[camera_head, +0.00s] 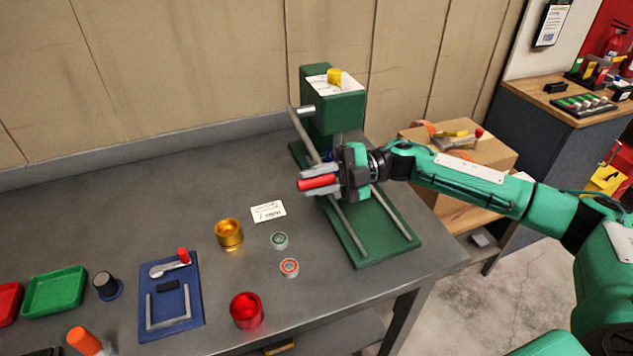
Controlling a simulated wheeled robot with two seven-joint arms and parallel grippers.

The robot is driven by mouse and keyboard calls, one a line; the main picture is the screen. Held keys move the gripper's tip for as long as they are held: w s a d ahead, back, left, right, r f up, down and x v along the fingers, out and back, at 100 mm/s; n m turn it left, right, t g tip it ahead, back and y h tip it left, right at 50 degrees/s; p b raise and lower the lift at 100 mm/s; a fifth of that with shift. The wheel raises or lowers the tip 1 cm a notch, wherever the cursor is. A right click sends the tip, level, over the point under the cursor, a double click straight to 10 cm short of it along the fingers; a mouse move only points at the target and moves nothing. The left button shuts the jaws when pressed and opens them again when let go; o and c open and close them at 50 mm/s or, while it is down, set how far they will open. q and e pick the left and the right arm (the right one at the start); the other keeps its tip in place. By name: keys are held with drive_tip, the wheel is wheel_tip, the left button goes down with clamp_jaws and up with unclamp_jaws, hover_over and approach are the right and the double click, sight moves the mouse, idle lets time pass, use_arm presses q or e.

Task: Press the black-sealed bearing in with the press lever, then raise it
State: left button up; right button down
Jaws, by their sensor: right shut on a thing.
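The green press (333,112) stands at the back of the grey bench, with its long base (372,248) reaching toward the front. Its grey lever (305,136) slopes down from the pivot on the left side of the press head to a red grip (317,182). My right gripper (322,180) reaches in from the right and is shut on the red grip. The gripper hides the middle of the press, and I cannot make out a black-sealed bearing. A green-ringed bearing (279,240) and a red-ringed bearing (289,267) lie on the bench. My left gripper is out of view.
A gold cup (229,233), a red cup (246,310) and a white card (268,211) are left of the press. Further left are a blue board (171,306), a black knob-like piece (105,285) and a green tray (55,291). A cardboard box (483,155) stands behind my right arm.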

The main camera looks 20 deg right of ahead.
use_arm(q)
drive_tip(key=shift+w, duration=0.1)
use_arm(e)
drive_tip(key=shift+s+f, duration=0.1)
drive_tip(key=shift+f, duration=0.3)
drive_tip(key=c, duration=1.3)
unclamp_jaws()
drive_tip(key=shift+o, duration=0.2)
drive_tip(key=shift+r, duration=0.1)
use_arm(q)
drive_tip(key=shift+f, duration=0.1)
use_arm(e)
drive_tip(key=shift+w+d, duration=0.2)
drive_tip(key=shift+d, duration=0.2)
use_arm(q)
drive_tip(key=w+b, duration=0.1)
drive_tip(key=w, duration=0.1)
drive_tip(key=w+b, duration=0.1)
drive_tip(key=b, duration=0.1)
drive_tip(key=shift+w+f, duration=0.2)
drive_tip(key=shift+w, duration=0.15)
use_arm(e)
drive_tip(key=d, duration=1.3)
drive_tip(key=shift+w, duration=0.15)
